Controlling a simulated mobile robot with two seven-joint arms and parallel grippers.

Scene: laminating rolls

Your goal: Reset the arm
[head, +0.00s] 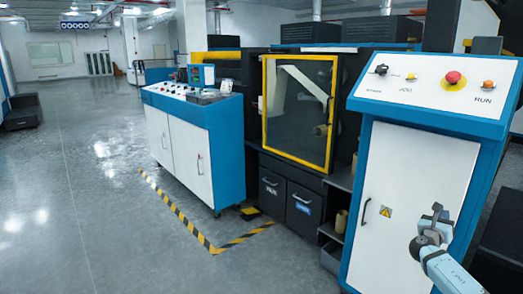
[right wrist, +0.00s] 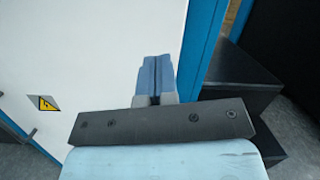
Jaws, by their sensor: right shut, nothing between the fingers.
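My right arm (head: 437,250) comes in at the lower right of the head view, in front of the white door (head: 410,185) of a blue control cabinet. The right gripper's fingers are small in that view. In the right wrist view the right gripper (right wrist: 157,65) points ahead with its two blue-grey fingers together and nothing between them. It is in front of the white door near the cabinet's blue edge (right wrist: 200,45). Whether it touches the cabinet cannot be told. My left gripper is not in view.
The cabinet's sloped panel (head: 435,85) carries a red button (head: 453,78) and other controls. A machine with a yellow-framed window (head: 298,110) and a second console (head: 195,140) stand to the left. Dark steps or boxes (right wrist: 245,100) stand beside the cabinet. Grey floor (head: 90,200) is clear at left.

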